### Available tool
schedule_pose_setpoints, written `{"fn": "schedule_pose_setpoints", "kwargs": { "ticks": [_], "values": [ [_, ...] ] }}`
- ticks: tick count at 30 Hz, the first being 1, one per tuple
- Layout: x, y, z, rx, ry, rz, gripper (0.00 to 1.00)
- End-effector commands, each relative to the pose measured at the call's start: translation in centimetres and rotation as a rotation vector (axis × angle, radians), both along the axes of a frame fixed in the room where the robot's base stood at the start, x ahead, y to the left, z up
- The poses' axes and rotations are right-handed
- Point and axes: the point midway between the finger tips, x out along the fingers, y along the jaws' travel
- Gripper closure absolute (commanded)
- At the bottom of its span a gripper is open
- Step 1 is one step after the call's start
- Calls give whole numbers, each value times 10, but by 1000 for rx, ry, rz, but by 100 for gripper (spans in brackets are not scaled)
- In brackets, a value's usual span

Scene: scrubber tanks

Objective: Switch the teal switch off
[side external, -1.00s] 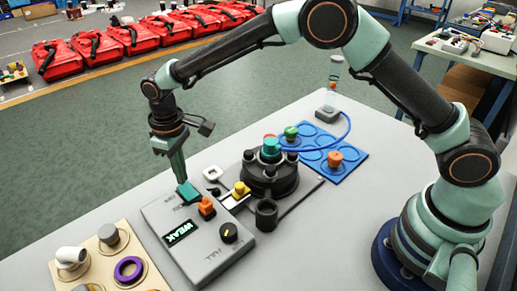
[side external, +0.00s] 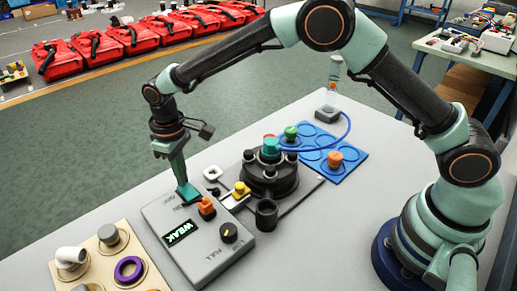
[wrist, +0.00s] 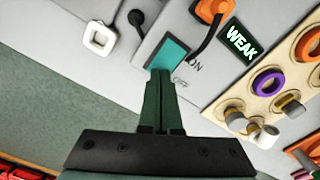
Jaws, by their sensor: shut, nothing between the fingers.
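The teal switch (side external: 188,192) is a rocker on the grey control box (side external: 222,262). In the wrist view the teal switch (wrist: 169,55) lies just beyond my fingertips, beside the printed words ON and OFF. My gripper (side external: 183,181) points down at the switch from above. In the wrist view my gripper (wrist: 161,75) is shut and empty, with its tips at the switch's near edge, on the OFF side. The tips look to be touching or very close to the switch; I cannot tell which. The fingers hide part of its near edge.
On the box are an orange switch (side external: 206,207), a lit display (side external: 181,233) reading WEAK and a black knob (side external: 229,232). A black round fixture (side external: 268,183) stands behind. A beige board (side external: 150,257) with round parts is at left, a blue tray (side external: 349,172) at right.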

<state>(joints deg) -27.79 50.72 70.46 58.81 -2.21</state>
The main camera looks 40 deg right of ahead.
Motion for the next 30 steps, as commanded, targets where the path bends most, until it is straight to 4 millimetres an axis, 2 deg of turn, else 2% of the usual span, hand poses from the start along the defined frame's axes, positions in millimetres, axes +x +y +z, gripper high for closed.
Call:
{"fn": "schedule_pose_setpoints", "kwargs": {
  "ticks": [23,30],
  "values": [
    [0,0,-11,0,1,0,100],
    [0,0,-2,0,-1,0,100]
  ]
}}
